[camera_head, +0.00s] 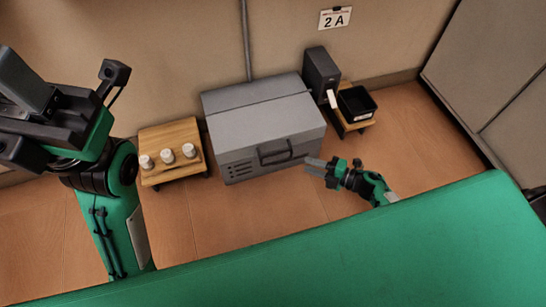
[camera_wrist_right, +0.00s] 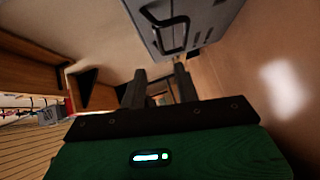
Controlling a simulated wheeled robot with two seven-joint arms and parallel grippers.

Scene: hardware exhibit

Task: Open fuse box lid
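The grey fuse box (camera_head: 262,118) sits on the floor against the wall, with its lid shut. A dark bar handle (camera_head: 276,156) is on its front face, near the right side. In the right wrist view the box (camera_wrist_right: 215,18) is at the top, with the handle (camera_wrist_right: 168,32) showing. My right gripper (camera_head: 313,169) is just right of the handle, apart from it. Its two fingers (camera_wrist_right: 160,88) are spread with nothing between them. My left gripper (camera_head: 25,110) is raised at the left, far from the box; its fingers are not clear.
A low wooden stand (camera_head: 170,138) with three white knobs (camera_head: 168,156) is left of the box.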

